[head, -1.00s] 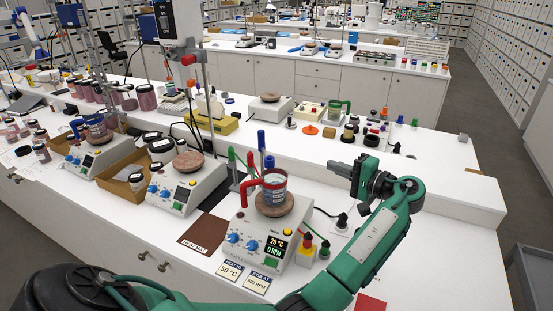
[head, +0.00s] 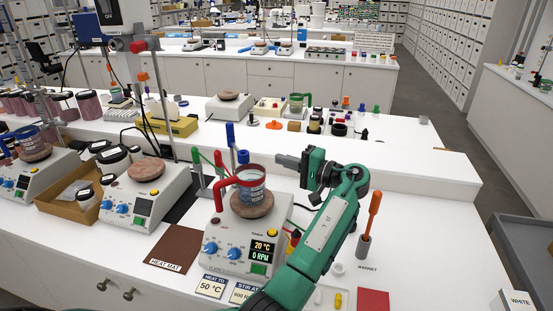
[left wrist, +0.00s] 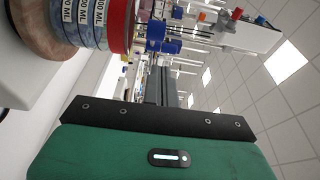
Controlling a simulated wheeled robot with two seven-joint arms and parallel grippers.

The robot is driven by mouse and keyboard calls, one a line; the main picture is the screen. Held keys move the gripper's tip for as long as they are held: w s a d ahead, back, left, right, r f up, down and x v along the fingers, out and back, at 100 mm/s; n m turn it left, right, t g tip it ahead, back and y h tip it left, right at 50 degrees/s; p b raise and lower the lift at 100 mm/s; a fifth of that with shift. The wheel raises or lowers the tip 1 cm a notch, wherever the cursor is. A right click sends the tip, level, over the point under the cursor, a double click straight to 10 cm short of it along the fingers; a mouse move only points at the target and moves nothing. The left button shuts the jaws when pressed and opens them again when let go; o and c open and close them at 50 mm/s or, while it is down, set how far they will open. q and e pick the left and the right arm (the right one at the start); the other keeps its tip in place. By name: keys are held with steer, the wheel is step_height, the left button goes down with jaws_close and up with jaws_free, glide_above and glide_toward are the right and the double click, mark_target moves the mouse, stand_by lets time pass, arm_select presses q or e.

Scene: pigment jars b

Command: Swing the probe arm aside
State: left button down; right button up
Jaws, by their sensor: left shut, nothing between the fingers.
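The red-rimmed beaker (head: 251,186) stands on the round top of the hot-plate stirrer (head: 240,240), its red handle on the left. Behind it are upright rods with green, red and blue parts; the blue-topped one (head: 230,135) is tallest, and a blue piece (head: 243,157) sits just above the beaker. I cannot tell for sure which part is the probe arm. My left gripper (head: 282,161) is shut and empty, pointing left, right of the blue piece and apart from it. In the left wrist view the beaker (left wrist: 90,25) is upper left and blue parts (left wrist: 160,38) lie beyond the fingers (left wrist: 158,85). My right gripper is out of view.
A second stirrer (head: 146,195) stands left, with a brown heat mat (head: 175,247) between. A magnet holder with an orange handle (head: 374,215) stands right of my arm. A raised white shelf (head: 400,165) runs behind. The bench at the right is mostly clear.

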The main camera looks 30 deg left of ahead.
arm_select(q)
steer(key=a+p, duration=0.3)
steer(key=a, duration=0.5)
steer(key=shift+w, duration=0.1)
steer(key=shift+a, duration=0.1)
